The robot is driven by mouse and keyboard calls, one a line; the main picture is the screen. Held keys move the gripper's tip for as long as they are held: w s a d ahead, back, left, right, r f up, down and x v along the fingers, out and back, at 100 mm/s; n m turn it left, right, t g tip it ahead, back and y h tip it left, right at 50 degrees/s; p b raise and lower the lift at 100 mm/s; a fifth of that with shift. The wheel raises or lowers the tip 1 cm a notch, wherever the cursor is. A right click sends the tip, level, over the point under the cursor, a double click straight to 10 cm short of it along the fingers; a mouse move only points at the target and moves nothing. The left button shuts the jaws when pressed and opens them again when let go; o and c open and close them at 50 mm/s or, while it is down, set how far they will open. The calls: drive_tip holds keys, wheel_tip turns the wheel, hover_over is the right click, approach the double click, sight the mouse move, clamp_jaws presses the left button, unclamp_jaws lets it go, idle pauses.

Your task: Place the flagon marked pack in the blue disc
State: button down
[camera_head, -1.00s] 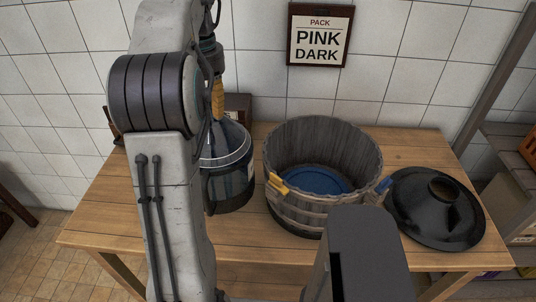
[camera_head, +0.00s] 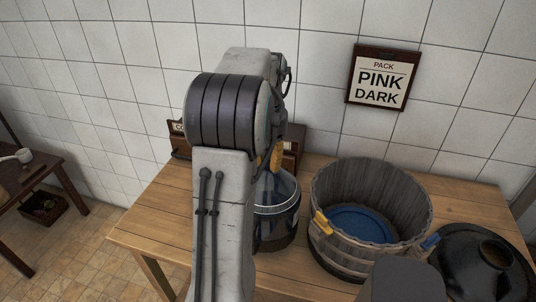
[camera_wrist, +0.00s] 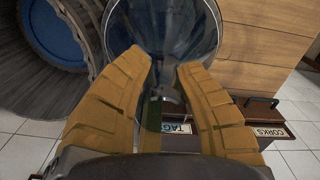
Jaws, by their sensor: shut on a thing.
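A clear glass flagon with a dark lower part (camera_head: 277,215) stands upright left of the basket, partly hidden behind my arm. My gripper (camera_head: 277,158) has yellow-brown fingers at its top. In the wrist view my gripper (camera_wrist: 163,75) is shut on the flagon (camera_wrist: 165,22). I cannot tell whether the flagon touches the table, and no mark on it can be read. The blue disc (camera_head: 362,224) lies on the floor of a grey wooden basket (camera_head: 322,190); the disc also shows in the wrist view (camera_wrist: 52,35). A wall sign (camera_head: 382,78) reads "PACK PINK DARK".
A black lid-like piece (camera_head: 480,265) lies right of the basket. Boxes labelled TAGS (camera_wrist: 177,128) and CORKS (camera_wrist: 268,131) are near the flagon. The wooden table (camera_head: 150,225) is bare at left.

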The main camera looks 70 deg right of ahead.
sight(268, 170)
drive_tip(key=shift+f, duration=1.75)
drive_tip(key=c, duration=1)
unclamp_jaws()
wheel_tip(268, 170, up, 6)
drive_tip(key=shift+f, duration=0.15)
drive_tip(key=shift+r+b, duration=1.25)
drive_tip(key=shift+r, duration=1.9)
